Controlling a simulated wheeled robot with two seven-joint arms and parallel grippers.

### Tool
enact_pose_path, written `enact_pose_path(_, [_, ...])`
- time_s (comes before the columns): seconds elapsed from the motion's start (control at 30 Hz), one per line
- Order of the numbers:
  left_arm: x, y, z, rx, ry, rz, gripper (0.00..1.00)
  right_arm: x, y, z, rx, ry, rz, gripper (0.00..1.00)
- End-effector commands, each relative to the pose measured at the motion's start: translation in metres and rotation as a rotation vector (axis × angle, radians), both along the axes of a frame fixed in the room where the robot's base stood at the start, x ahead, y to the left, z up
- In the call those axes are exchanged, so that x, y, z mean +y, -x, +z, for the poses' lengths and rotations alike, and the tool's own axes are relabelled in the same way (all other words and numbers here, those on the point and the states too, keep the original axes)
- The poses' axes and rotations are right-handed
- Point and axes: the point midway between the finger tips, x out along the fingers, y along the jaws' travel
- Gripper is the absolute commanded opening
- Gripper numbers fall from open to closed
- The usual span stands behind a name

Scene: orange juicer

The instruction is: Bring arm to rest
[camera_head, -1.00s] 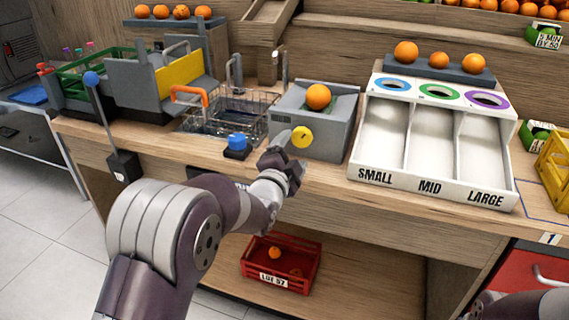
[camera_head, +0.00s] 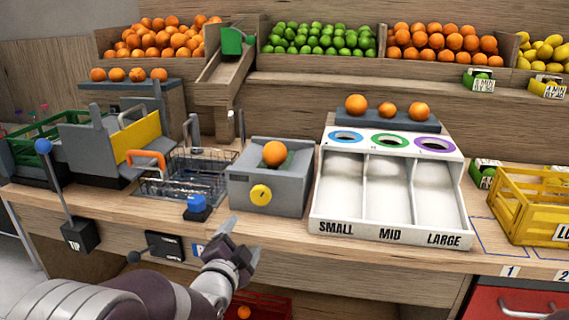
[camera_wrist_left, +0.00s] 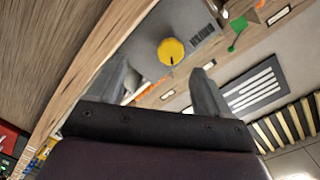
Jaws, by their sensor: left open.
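My left gripper (camera_head: 236,243) is in front of the counter's front edge, below the grey box with the yellow knob (camera_head: 261,195). Its fingers are apart with nothing between them. In the left wrist view the two grey fingers (camera_wrist_left: 160,85) stand spread, with the yellow knob (camera_wrist_left: 171,52) beyond them, clear of the fingers. An orange (camera_head: 275,153) rests on top of the grey box (camera_head: 292,202). My right gripper does not show.
The wooden counter (camera_head: 130,221) holds a wire basket (camera_head: 185,180), a blue button (camera_head: 197,203), a blue-knobbed lever (camera_head: 60,190), a white sorting tray (camera_head: 318,226) and a yellow crate (camera_head: 519,205). A red crate (camera_head: 272,305) is below, partly hidden by my arm. Fruit bins line the back.

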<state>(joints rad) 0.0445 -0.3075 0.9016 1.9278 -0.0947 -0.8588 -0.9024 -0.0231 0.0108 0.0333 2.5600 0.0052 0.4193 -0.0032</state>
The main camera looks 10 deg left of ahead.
Motion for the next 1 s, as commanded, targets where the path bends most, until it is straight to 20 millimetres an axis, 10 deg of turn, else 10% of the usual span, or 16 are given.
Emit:
enact_pose_path(0.23, [0.004, 0.1, -0.123, 0.77, 0.539, 0.335, 0.79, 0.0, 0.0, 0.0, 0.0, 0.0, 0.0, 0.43])
enact_pose_path(0.43, [-0.006, 0.215, -0.151, 1.22, 0.724, 0.714, 0.79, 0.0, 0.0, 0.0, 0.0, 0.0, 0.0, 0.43])
enact_pose_path(0.53, [-0.012, 0.223, -0.146, 1.271, 0.709, 0.727, 0.79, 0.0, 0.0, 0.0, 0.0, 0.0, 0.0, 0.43])
enact_pose_path(0.6, [-0.012, 0.225, -0.094, 1.272, 0.709, 0.728, 0.79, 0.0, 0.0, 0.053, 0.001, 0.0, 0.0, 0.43])
enact_pose_path(1.0, [-0.012, 0.223, 0.068, 1.267, 0.709, 0.724, 0.79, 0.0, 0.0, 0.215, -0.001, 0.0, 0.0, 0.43])
